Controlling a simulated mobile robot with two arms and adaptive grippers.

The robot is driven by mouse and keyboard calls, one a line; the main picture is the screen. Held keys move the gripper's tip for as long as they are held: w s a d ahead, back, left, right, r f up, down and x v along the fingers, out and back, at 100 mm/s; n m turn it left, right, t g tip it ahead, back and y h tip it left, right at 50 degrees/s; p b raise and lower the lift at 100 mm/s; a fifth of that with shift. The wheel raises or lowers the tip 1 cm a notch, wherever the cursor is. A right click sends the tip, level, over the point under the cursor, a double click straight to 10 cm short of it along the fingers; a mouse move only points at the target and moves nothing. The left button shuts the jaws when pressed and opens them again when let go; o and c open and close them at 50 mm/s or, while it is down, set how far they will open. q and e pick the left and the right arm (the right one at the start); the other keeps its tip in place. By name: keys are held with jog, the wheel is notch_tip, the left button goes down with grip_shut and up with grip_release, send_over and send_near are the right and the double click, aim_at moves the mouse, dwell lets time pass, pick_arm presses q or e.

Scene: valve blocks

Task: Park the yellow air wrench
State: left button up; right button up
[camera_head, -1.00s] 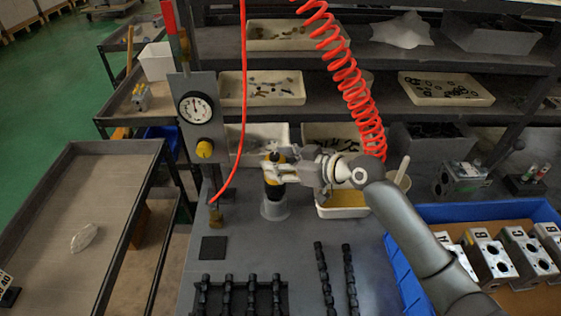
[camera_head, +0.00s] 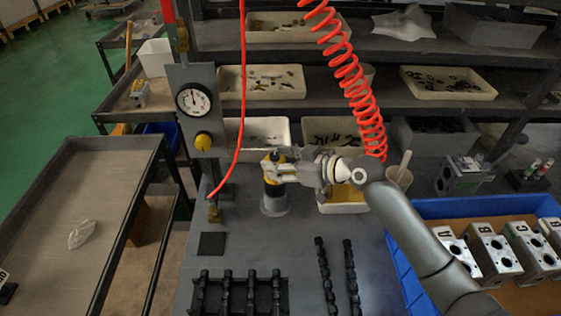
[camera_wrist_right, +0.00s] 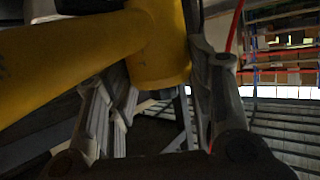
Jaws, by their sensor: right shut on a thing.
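The yellow air wrench (camera_head: 272,187) stands upright in a grey round holder (camera_head: 274,206) on the workbench, in the middle of the head view. My right gripper (camera_head: 272,166) is shut on the wrench near its top. In the right wrist view the wrench's yellow body (camera_wrist_right: 158,45) fills the upper left, between the fingers. The wrench's lower end is hidden inside the holder. My left gripper is in neither view.
A gauge post (camera_head: 194,105) with a red hose stands left of the holder. A yellowish tray (camera_head: 343,200) lies just right of it. A blue crate (camera_head: 400,270) with valve blocks (camera_head: 493,254) is at the right. Black parts in a rack (camera_head: 240,296) lie in front.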

jog(key=shift+a, duration=0.1)
dwell(0.3)
jog(key=o, duration=1.4)
jog(key=shift+s+f, duration=0.1)
jog(key=shift+s, duration=0.05)
jog(key=shift+c, duration=0.2)
jog(key=shift+o, duration=0.4)
jog(key=shift+f, duration=0.15)
